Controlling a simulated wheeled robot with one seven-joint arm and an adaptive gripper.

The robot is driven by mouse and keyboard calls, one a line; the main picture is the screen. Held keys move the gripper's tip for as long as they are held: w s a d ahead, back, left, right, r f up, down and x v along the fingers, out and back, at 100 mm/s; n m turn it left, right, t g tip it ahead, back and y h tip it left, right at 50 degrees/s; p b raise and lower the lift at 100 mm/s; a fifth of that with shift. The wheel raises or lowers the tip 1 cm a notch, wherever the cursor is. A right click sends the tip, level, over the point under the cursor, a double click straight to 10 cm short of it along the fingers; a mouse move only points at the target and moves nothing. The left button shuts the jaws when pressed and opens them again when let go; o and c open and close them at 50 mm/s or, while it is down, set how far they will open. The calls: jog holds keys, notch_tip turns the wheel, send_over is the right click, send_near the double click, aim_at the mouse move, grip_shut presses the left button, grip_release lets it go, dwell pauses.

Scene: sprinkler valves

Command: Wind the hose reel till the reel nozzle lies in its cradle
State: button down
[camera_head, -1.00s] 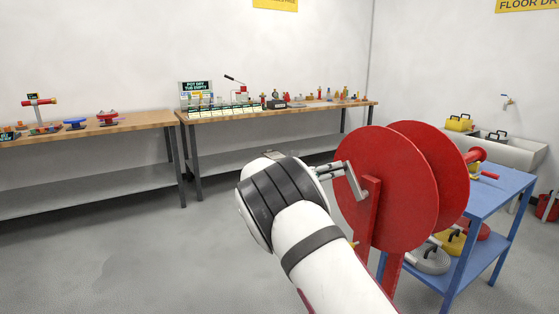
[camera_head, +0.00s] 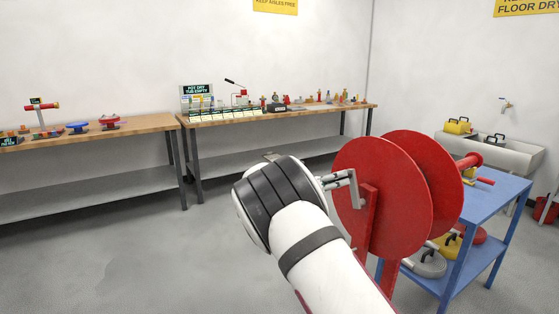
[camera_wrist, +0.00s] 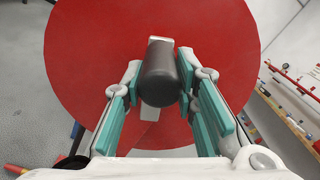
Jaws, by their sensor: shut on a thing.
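The red hose reel (camera_head: 385,200) stands at the right of centre in the head view, with two large round side plates on a red post. Its crank (camera_head: 353,192) is a grey bent arm on the near plate. My gripper (camera_wrist: 160,92) is shut on the dark round crank handle (camera_wrist: 159,72) in the wrist view, with a teal finger pad on each side. The red plate (camera_wrist: 85,60) fills the background there. In the head view my wrist hides part of the grip. I cannot pick out the reel nozzle or its cradle for certain.
Wooden benches (camera_head: 95,132) with valve parts run along the back wall. A sink (camera_head: 500,150) is in the right corner. The floor at left is clear.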

jog(key=shift+s+d, duration=0.25)
jog(key=shift+s, duration=0.15)
jog(key=shift+s+d+r+p, duration=0.25)
jog(key=shift+s+d+p, duration=0.25)
jog(key=shift+s+p, duration=0.5)
jog(key=shift+w+p, duration=0.1)
jog(key=shift+p, duration=0.25)
jog(key=shift+s+d, duration=0.2)
jog(key=shift+s, duration=0.05)
jog(key=c, duration=1.7)
grip_release()
jog(key=shift+s+d+r+p, duration=0.1)
jog(key=shift+s+p, duration=0.1)
jog(key=shift+p, duration=0.2)
jog(key=o, duration=0.4)
jog(key=shift+w, duration=0.1)
